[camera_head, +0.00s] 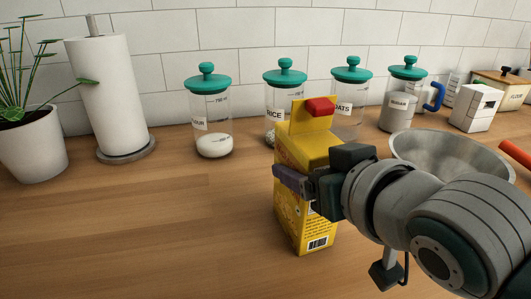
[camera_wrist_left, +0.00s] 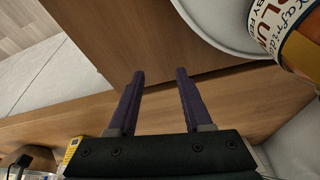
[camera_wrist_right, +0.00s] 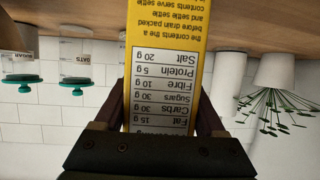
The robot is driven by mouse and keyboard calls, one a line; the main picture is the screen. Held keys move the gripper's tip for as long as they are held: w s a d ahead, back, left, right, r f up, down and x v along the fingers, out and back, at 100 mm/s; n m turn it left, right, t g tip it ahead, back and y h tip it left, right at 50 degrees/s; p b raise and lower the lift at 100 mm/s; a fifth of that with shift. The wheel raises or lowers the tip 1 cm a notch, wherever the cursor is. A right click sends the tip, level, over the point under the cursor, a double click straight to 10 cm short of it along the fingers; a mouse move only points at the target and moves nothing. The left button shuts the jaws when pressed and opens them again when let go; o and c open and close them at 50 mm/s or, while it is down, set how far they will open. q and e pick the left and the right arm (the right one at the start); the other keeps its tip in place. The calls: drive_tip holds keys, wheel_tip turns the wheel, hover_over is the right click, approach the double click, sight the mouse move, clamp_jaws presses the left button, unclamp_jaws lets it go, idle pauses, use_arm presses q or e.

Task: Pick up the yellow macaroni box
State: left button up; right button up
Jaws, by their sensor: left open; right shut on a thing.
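The yellow macaroni box (camera_head: 302,152) stands upright on the wooden counter in the head view, with an open top flap and a red piece at the top. My right gripper (camera_head: 298,185) reaches in from the right and is shut on the box. In the right wrist view, the box (camera_wrist_right: 165,60) fills the space between the fingers of my right gripper (camera_wrist_right: 172,115), with its nutrition table facing the camera. My left gripper (camera_wrist_left: 158,75) is open and empty in the left wrist view. It does not show in the head view.
Glass jars with teal lids (camera_head: 209,105) line the tiled wall behind the box. A paper towel roll (camera_head: 103,95) and a potted plant (camera_head: 32,145) stand left. A metal bowl (camera_head: 440,147) sits right of the box. The counter's left front (camera_head: 150,240) is clear.

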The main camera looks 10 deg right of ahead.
clamp_jaws()
